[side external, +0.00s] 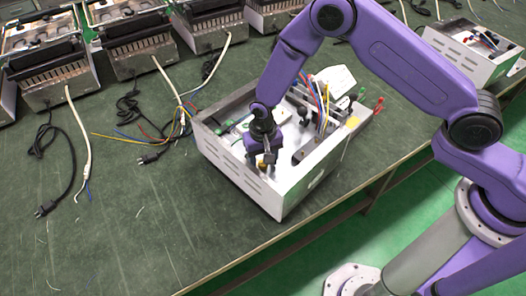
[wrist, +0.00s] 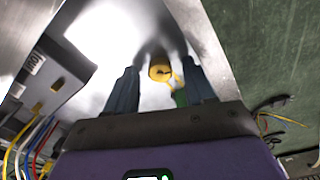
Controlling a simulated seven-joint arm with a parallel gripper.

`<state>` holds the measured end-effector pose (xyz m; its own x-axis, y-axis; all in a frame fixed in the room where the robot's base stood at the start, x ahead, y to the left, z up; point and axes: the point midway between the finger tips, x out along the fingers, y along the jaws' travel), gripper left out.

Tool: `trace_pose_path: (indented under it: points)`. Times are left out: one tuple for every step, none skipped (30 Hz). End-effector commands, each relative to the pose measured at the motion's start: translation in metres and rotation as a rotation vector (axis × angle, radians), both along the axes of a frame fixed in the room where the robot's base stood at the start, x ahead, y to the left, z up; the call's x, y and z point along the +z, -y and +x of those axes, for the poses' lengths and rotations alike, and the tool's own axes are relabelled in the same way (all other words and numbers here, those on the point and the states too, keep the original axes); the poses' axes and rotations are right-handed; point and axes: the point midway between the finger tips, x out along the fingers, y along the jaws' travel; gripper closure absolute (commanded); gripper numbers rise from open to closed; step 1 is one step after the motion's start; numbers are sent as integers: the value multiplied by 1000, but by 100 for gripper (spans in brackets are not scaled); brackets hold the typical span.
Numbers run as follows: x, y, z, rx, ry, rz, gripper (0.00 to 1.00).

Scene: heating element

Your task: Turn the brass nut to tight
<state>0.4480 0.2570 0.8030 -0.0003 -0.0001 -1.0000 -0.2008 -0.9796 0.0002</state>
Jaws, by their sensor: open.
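The brass nut (wrist: 160,70) is a small yellow-gold piece on the bright metal floor of the open housing. In the wrist view it lies between and just beyond my fingers, apart from both. In the side external view the nut (side external: 262,165) shows small just below my gripper, near the housing's front corner. My gripper (side external: 258,156) points down into the housing. Its two dark fingers (wrist: 158,88) are open with the nut in the gap. A yellow and a green wire end show beside the nut. I cannot tell its height below the fingertips.
The housing (side external: 268,195) has raised metal walls around the nut. Several similar units line the back of the green table (side external: 150,225). Loose cables lie left. The table's front edge is close.

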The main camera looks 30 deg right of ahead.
Motion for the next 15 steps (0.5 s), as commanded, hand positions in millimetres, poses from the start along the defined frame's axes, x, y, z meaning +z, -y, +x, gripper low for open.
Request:
trace_pose_path:
  points:
    - [2,0,0,0,1,1,46]
    - [4,0,0,0,1,1,46]
    - [7,0,1,0,1,1,46]
    - [11,0,1,0,1,1,46]
    - [14,-1,1,0,2,2,46]
    - [20,0,1,0,2,2,46]
    - [25,-1,1,0,4,2,46]
    - [30,-1,1,0,4,2,46]
    - [38,-1,1,0,4,2,46]
    - [43,-1,1,0,4,3,46]
    - [49,-1,1,0,4,2,46]
    - [57,-1,1,0,4,2,46]
    - [62,-1,1,1,4,3,46]
    - [68,-1,1,0,5,3,46]
    - [76,-1,1,0,5,3,46]
